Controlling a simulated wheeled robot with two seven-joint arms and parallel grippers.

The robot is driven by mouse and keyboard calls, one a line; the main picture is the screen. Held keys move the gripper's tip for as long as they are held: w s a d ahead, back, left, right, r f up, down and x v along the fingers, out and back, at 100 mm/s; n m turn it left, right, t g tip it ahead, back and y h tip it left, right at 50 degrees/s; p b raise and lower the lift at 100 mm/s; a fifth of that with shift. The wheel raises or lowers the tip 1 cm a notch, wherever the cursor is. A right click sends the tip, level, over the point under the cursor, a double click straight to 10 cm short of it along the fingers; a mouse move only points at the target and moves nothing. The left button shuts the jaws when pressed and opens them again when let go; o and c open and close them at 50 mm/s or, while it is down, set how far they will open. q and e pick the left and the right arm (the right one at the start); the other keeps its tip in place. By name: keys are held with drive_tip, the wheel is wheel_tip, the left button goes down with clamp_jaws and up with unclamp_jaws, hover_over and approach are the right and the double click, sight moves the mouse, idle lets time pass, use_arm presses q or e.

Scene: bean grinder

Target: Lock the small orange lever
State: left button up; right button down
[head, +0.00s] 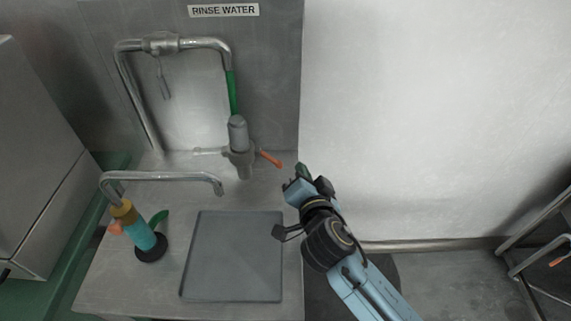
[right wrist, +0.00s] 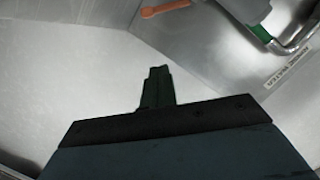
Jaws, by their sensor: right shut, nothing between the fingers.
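The small orange lever (head: 270,159) sticks out to the right from the grey valve body (head: 240,150) on the metal counter, slanting slightly down. It also shows at the top of the right wrist view (right wrist: 166,8), above and ahead of the fingers. My right gripper (head: 299,172) is shut and empty, just right of and slightly below the lever tip in the head view. In the right wrist view its dark fingers (right wrist: 157,88) are together, with a visible gap to the lever. My left gripper is not in view.
A curved metal spout (head: 165,174) and a teal and yellow fixture with an orange knob (head: 140,232) stand at the left. A grey square basin cover (head: 233,256) lies in front. A bare wall (head: 430,110) rises at right. A green-banded pipe (head: 232,92) runs above the valve.

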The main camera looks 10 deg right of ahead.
sight(271, 159)
drive_tip(key=w, duration=0.4)
drive_tip(key=w+f, duration=0.1)
drive_tip(key=w, duration=0.1)
drive_tip(key=shift+w+d+f, duration=0.1)
drive_tip(key=shift+w+d, duration=0.05)
drive_tip(key=shift+w, duration=0.2)
drive_tip(key=shift+a+f+b, duration=0.5)
drive_tip(key=shift+a+f, duration=0.4)
drive_tip(key=shift+f, duration=0.15)
drive_tip(key=shift+w+a+f, duration=0.1)
drive_tip(key=shift+a+f, duration=0.1)
drive_tip(key=shift+a, duration=0.1)
drive_tip(key=shift+a+f, duration=0.2)
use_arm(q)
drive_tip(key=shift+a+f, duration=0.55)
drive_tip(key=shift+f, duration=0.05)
